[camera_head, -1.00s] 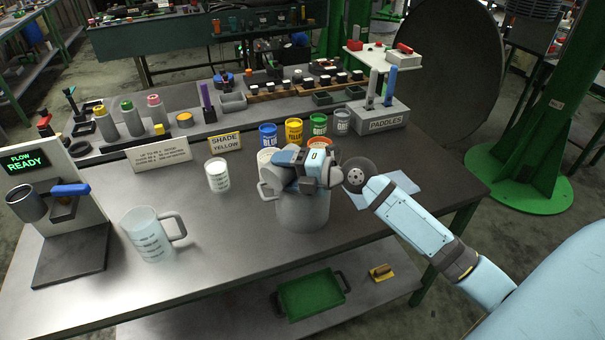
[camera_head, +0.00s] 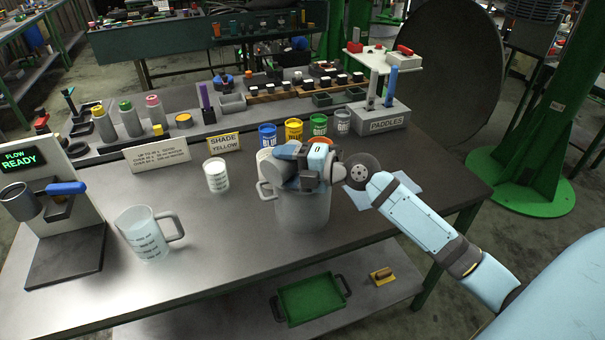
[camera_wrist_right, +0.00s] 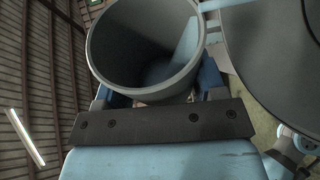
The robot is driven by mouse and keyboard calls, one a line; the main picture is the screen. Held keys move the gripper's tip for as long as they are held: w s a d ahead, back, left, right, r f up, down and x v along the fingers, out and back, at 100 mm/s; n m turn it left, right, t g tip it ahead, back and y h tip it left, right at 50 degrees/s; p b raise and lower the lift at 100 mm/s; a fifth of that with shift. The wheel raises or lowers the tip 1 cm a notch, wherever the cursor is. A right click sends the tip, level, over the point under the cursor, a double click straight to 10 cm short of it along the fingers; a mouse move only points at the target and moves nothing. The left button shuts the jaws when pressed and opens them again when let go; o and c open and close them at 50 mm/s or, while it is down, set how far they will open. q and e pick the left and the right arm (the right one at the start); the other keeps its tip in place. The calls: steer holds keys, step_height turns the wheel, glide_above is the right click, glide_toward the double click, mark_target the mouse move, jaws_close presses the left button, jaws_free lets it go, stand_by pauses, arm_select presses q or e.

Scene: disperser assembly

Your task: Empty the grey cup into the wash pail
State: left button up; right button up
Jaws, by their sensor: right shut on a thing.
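My right gripper (camera_head: 298,168) is over the mouth of the grey wash pail (camera_head: 303,212), which stands on the table. In the right wrist view the gripper's blue fingers are shut on the grey cup (camera_wrist_right: 145,45). The cup's round mouth faces that camera, and its dark inside shows no clear contents. The ceiling at the left of that view shows that the wrist is tilted. In the head view the gripper hides most of the cup and the pail's mouth, so I cannot tell if anything is pouring. My left gripper is not in view.
A white cup (camera_head: 216,175) and a clear measuring jug (camera_head: 148,236) stand left of the pail. Labelled paint cans (camera_head: 294,130) and a paddles block (camera_head: 378,117) stand behind it. A flow machine (camera_head: 50,215) is at the far left. The table's front is clear.

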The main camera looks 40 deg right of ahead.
steer(key=shift+d+f+m+b, duration=0.15)
steer(key=shift+m+b, duration=0.15)
steer(key=shift+b, duration=0.7)
